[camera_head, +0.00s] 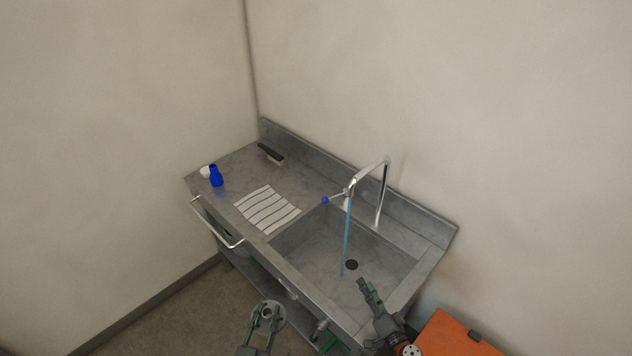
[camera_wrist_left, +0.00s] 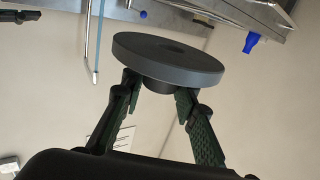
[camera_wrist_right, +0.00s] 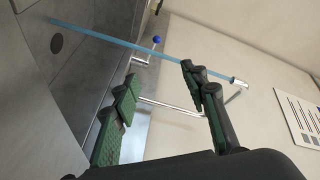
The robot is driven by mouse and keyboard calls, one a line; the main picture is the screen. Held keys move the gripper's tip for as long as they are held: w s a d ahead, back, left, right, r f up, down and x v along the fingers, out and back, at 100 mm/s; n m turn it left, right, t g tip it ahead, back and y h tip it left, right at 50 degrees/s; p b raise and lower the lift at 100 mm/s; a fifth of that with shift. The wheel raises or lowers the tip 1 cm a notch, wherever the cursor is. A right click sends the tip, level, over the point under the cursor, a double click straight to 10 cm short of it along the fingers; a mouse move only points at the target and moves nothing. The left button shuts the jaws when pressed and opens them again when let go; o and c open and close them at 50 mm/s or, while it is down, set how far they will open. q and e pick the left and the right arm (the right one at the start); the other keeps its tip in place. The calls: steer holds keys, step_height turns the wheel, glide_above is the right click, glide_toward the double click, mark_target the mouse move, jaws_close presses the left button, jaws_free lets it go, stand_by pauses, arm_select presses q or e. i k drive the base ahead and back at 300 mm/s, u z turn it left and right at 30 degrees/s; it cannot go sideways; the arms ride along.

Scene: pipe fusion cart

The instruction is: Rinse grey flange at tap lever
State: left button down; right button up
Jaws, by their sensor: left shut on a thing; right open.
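My left gripper (camera_head: 265,330) is shut on the grey flange (camera_head: 268,316), a thick round disc. In the left wrist view the flange (camera_wrist_left: 168,60) sits across both fingertips, gripped at its narrower hub. It is in front of the sink unit, apart from the water. The tap (camera_head: 384,180) has a curved chrome spout and a lever with a blue knob (camera_head: 325,200). A blue stream of water (camera_head: 347,240) falls from the spout into the sink basin (camera_head: 318,245). My right gripper (camera_head: 369,296) is open and empty above the basin's near right part, beside the stream (camera_wrist_right: 130,45).
A striped cloth (camera_head: 267,209) lies on the drainboard, with a blue bottle (camera_head: 216,176) and a brush (camera_head: 270,153) farther back. An orange case (camera_head: 455,336) stands at the lower right.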

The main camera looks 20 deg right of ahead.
mark_target(325, 199)
steer(key=i, duration=1.05)
